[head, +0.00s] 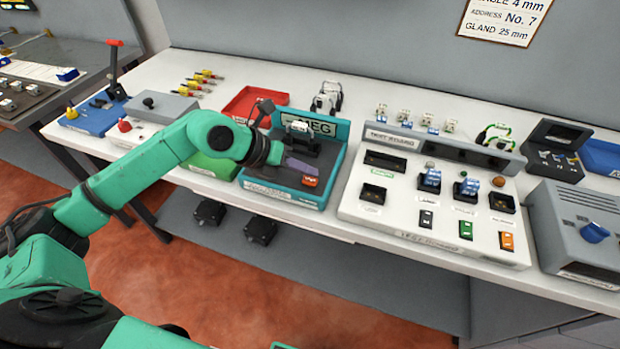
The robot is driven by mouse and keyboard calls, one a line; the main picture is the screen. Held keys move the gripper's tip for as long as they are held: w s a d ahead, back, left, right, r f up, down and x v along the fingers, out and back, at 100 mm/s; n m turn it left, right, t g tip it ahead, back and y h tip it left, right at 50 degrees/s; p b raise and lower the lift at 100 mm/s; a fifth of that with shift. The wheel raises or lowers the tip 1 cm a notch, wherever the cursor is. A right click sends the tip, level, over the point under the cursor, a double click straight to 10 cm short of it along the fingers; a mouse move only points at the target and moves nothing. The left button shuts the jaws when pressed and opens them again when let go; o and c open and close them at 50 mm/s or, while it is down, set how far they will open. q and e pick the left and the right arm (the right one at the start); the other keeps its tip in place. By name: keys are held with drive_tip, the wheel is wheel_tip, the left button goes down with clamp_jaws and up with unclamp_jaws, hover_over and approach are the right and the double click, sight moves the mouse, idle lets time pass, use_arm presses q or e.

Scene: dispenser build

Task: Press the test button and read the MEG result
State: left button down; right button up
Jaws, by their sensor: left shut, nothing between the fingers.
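The MEG tester (337,160) is a teal open box with a dark deck and a "MEG" label on its back wall. An orange-red button (310,181) sits at the right front of its deck. My left gripper (308,168) is shut and empty, low over the deck, with its tips just behind the button in the picture. I cannot tell whether they touch anything. A dark block with a pale top (300,129) stands on the deck behind the gripper. My left wrist hides the left part of the tester. I see no readable result. My right gripper is out of view.
A white test-stand panel (400,215) with sockets and coloured switches stands to the right. A grey box with a blue knob (595,233) is at the far right. A red tray (243,103) and a green tray (213,166) lie left of the tester.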

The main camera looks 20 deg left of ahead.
sight(305, 182)
use_arm(q)
drive_tip(key=shift+f, duration=0.1)
idle(0.7)
drive_tip(key=shift+f+b, duration=0.3)
drive_tip(key=shift+b, duration=0.15)
drive_tip(key=shift+f+b, duration=0.45)
idle(0.4)
drive_tip(key=shift+r, duration=0.15)
drive_tip(key=shift+r+p, duration=0.6)
drive_tip(key=shift+r, duration=0.1)
wheel_tip(305, 182, up, 5)
drive_tip(key=p, duration=0.3)
drive_tip(key=shift+r+p, duration=0.1)
drive_tip(key=shift+p, duration=0.25)
